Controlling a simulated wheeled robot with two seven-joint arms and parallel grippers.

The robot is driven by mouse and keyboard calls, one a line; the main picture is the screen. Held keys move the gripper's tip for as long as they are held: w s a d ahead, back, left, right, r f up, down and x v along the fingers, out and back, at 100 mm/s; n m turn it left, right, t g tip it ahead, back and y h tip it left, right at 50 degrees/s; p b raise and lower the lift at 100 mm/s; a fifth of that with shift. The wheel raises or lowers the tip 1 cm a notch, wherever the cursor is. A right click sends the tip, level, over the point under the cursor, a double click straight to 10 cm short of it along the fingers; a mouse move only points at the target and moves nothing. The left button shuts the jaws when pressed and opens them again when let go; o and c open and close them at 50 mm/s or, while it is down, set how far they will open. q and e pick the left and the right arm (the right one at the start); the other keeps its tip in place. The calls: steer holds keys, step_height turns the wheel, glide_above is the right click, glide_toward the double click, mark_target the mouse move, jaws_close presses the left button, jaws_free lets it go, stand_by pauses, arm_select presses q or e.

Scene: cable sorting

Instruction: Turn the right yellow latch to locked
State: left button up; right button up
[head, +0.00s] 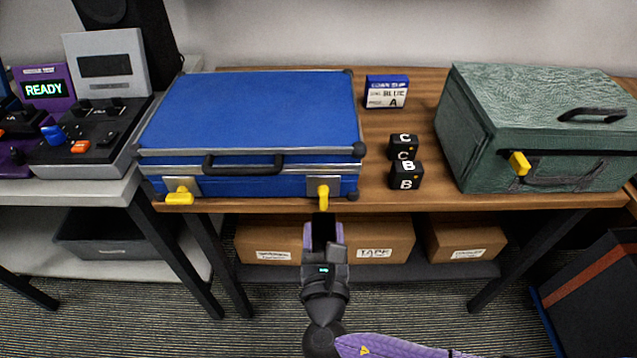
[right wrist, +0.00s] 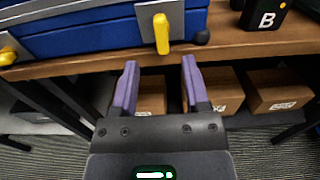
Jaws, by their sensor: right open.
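A closed blue case (head: 250,112) lies on the wooden table, its front towards me. Its right yellow latch (head: 323,196) hangs upright, pointing down from a silver plate; it also shows in the right wrist view (right wrist: 161,33). Its left yellow latch (head: 180,197) lies sideways in the head view, and its edge shows in the right wrist view (right wrist: 7,50). My right gripper (head: 323,222) is open and empty, just in front of and below the right latch. In the right wrist view its two purple fingers (right wrist: 160,72) are apart, with the latch beyond them, untouched. My left gripper is out of view.
A green case (head: 540,105) with a yellow latch (head: 519,163) stands at right. Boxes (head: 380,238) sit on the shelf below. The table's front edge (head: 450,203) lies close.

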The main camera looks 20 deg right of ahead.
mark_target(323, 202)
steer(key=b+x, duration=0.1)
steer(key=x, duration=0.2)
steer(key=b+x, duration=0.1)
steer(key=x, duration=0.3)
steer(key=shift+f, duration=0.25)
steer(key=shift+w+d+r, duration=0.1)
steer(key=shift+w+d, duration=0.05)
steer(key=shift+w, duration=0.05)
steer(key=shift+c, duration=0.3)
jaws_close()
